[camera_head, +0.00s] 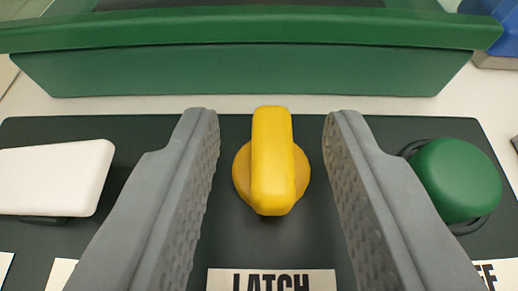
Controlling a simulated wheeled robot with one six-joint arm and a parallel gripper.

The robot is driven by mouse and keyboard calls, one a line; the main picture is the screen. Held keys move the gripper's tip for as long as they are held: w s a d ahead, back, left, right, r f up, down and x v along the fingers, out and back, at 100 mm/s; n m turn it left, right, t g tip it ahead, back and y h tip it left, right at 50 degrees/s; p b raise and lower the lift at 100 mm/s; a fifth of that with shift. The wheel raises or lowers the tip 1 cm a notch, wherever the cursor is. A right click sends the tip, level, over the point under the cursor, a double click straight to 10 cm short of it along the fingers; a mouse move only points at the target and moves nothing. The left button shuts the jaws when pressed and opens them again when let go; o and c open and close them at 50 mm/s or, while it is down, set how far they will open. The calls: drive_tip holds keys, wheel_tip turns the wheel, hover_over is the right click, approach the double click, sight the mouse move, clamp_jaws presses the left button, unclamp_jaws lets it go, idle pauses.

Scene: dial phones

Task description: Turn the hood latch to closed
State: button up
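The hood latch is a yellow knob (271,165) with a raised bar handle on a round base. It sits on the dark green panel (235,240) in the middle of the camera view, above a white label (271,280) reading "LATCH". The bar points straight away from me, up the picture. My gripper (270,116) is open, with one grey finger on each side of the knob. A gap shows between the knob and each finger, so neither appears to touch it. No closed or open marks show around the knob.
A white lever or paddle (55,178) is left of the left finger. A round green button (457,180) is close to the right finger. A green box (250,70) with a protruding rim stands behind the panel. A blue object (492,30) is at the far right.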

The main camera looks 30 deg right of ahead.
drive_tip(key=shift+s, duration=0.1)
idle(0.3)
drive_tip(key=v, duration=1.7)
drive_tip(key=shift+a+r, duration=0.1)
drive_tip(key=shift+r, duration=0.05)
drive_tip(key=s+a+r+n+t+y, duration=0.2)
drive_tip(key=s+a+r+t, duration=0.15)
drive_tip(key=r, duration=0.35)
drive_tip(key=s+a+r+n+t+y, duration=0.25)
drive_tip(key=s+a+r, duration=0.2)
drive_tip(key=r, duration=0.25)
drive_tip(key=s+a+r+n+y, duration=0.1)
drive_tip(key=s+r, duration=0.1)
drive_tip(key=s, duration=0.5)
drive_tip(key=s+a+r+n+y, duration=0.1)
drive_tip(key=s+a+r+y, duration=0.1)
drive_tip(key=s, duration=0.5)
drive_tip(key=shift+a, duration=0.3)
